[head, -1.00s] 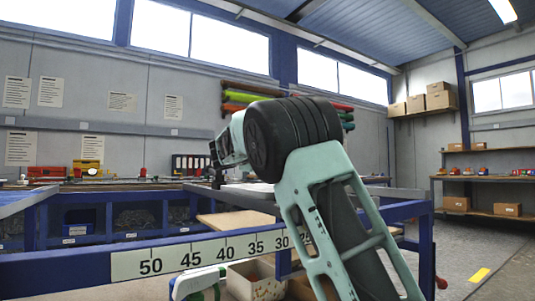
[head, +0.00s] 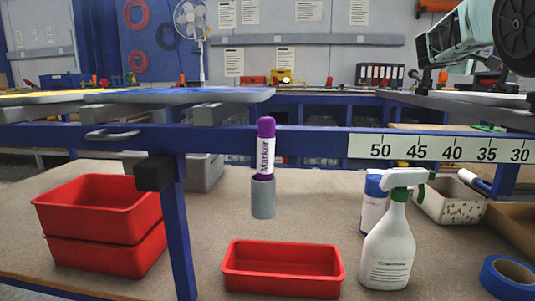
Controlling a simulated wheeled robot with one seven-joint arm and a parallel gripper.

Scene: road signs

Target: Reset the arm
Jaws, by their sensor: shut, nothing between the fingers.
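My arm shows at the upper right of the head view, as a pale green link and a black joint. The rest of my arm is cut off by the right edge of the picture.
A blue frame with a number scale (head: 440,148) crosses the view. On the lower shelf are red bins (head: 283,270), a purple marker (head: 265,145) in a grey holder, a spray bottle (head: 389,245) and blue tape (head: 508,278). A fan (head: 191,22) stands behind.

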